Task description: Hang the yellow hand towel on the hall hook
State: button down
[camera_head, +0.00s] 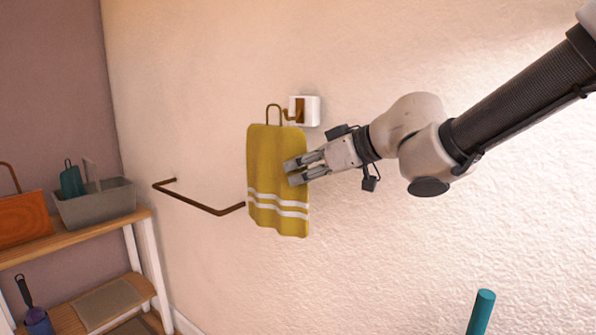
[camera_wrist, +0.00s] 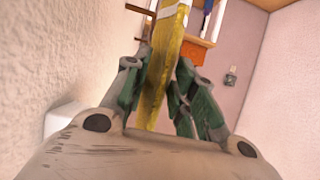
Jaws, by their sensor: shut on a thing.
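The yellow hand towel (camera_head: 275,172) hangs upright near the wall, with two white stripes near its lower edge and a brown loop at its top. The hall hook (camera_head: 293,113) is a brown hook on a white block fixed to the wall. The loop is just left of the hook's tip; I cannot tell whether they touch. My gripper (camera_head: 293,172) is shut on the towel's right edge. In the wrist view the towel (camera_wrist: 163,60) runs edge-on between the fingers of my gripper (camera_wrist: 160,85).
A brown towel rail (camera_head: 200,205) sticks out from the wall at left, its end close to the towel. A wooden shelf (camera_head: 135,221) at far left holds a grey bin (camera_head: 97,205) and an orange bag (camera_head: 22,222). A teal post (camera_head: 481,312) stands at lower right.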

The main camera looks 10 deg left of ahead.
jog(key=w+d+f, duration=0.2)
jog(key=w, duration=0.3)
jog(key=shift+w, duration=0.2)
dwell(0.5)
jog(key=shift+d+f, duration=0.1)
dwell(0.4)
jog(key=c, duration=1.1)
grip_release()
